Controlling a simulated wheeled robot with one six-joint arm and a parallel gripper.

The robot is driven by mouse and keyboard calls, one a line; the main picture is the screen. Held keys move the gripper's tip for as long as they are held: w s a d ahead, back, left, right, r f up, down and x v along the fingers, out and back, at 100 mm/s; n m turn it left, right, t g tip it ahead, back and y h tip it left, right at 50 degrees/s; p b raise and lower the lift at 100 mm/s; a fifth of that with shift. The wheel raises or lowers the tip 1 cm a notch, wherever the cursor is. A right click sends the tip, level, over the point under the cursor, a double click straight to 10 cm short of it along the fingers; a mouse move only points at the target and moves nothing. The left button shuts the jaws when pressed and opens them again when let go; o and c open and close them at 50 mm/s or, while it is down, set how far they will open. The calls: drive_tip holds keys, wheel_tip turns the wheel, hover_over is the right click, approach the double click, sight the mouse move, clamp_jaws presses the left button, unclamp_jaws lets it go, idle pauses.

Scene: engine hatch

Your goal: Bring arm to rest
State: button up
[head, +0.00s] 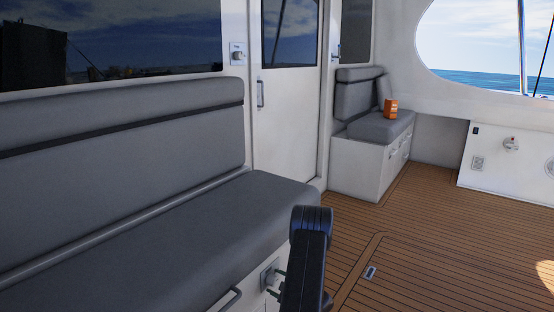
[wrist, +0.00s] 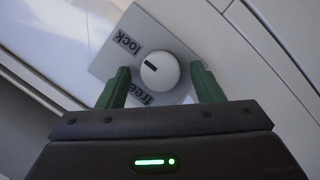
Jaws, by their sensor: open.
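My gripper (wrist: 160,88) is open in the wrist view, with its two green fingers apart. A round white knob (wrist: 159,70) with a dark mark sits on a grey plate (wrist: 112,60) just beyond the fingertips, between them in the picture. The plate reads "lock" and "free", and the knob's mark points toward the "lock" side. I cannot tell whether the fingers touch the knob.
The grey cushioned bench (head: 150,235) fills the left side, with a handle (head: 226,299) low on its front. A white door (head: 290,110) stands behind. A second bench (head: 365,165) holds an orange box (head: 390,107). The wooden deck (head: 430,240) is open, with a small flush latch (head: 370,272).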

drive_tip(key=shift+a+f+n+t, duration=0.1)
drive_tip(key=shift+n+t, duration=0.3)
drive_tip(key=shift+n, duration=0.5)
drive_tip(key=shift+s, duration=0.1)
